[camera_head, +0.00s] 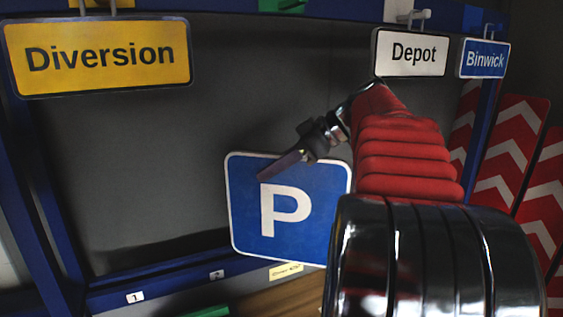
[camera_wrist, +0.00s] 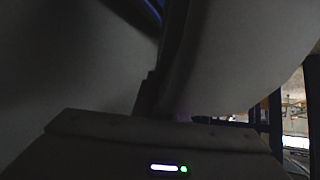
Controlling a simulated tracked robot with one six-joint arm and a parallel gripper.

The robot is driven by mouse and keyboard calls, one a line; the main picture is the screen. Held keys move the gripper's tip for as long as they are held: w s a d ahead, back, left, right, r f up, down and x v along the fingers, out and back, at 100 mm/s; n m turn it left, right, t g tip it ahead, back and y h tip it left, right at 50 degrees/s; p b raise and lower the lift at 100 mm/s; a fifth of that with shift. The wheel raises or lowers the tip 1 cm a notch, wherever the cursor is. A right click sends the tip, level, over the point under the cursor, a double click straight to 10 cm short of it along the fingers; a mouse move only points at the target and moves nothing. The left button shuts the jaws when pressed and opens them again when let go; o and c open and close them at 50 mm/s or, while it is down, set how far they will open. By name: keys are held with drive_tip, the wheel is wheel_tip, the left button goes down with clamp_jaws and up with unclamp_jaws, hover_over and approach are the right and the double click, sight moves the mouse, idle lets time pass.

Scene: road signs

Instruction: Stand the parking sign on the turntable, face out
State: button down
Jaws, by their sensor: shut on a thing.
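The parking sign (camera_head: 287,212), a blue square with a white border and a white P, faces the head camera and tilts slightly. My gripper (camera_head: 280,166) is shut on its upper edge; one dark finger lies across the face near the top. The sign's lower right part is hidden behind my arm. The wrist view is dark, with a large pale surface close to the lens and part of my gripper below; I cannot tell the sign's side there. I cannot make out the turntable in either view.
A yellow Diversion sign (camera_head: 100,56), a white Depot sign (camera_head: 411,53) and a blue Binwick sign (camera_head: 485,59) hang from the blue rack's top rail (camera_head: 220,14). Red and white chevron boards (camera_head: 505,150) stand at right. A numbered blue rail (camera_head: 175,285) runs below.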

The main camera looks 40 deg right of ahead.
drive_tip(key=s+a+f, duration=0.1)
drive_tip(key=s+a, duration=0.3)
drive_tip(key=a, duration=0.3)
drive_tip(key=shift+s+a+f+n+y, duration=0.15)
drive_tip(key=shift+a+n+y, duration=0.15)
drive_tip(key=shift+a, duration=0.1)
